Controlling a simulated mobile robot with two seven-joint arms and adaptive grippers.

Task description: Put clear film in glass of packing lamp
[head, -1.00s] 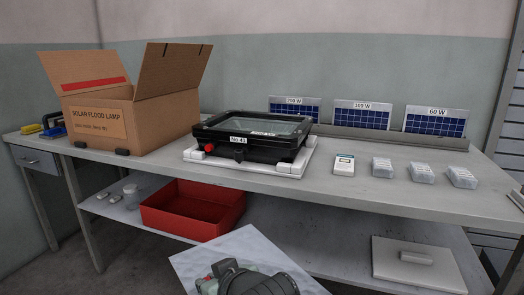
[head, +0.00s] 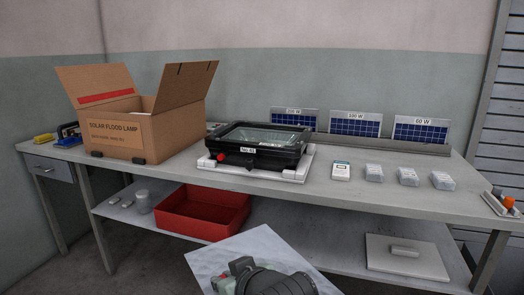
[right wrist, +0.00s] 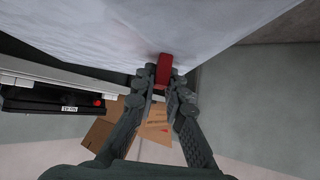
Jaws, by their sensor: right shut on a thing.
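The clear film shows as a pale, translucent sheet (head: 262,245) at the bottom of the head view. It fills the top of the right wrist view (right wrist: 150,30). My right gripper (head: 243,268) is shut on a red tab (right wrist: 164,70) at the sheet's edge. The lamp (head: 258,157) is a black housing with a glass front (head: 268,136) facing up, on a white support (head: 298,174) on the bench. The film is in front of the bench, apart from the lamp. My left gripper is not in view.
An open cardboard box (head: 128,132) stands left of the lamp. A small white device (head: 341,171) and clear small cases (head: 408,177) lie to its right. Solar panels (head: 355,123) stand behind. A red bin (head: 203,212) and a pale slab (head: 405,258) occupy the lower shelf.

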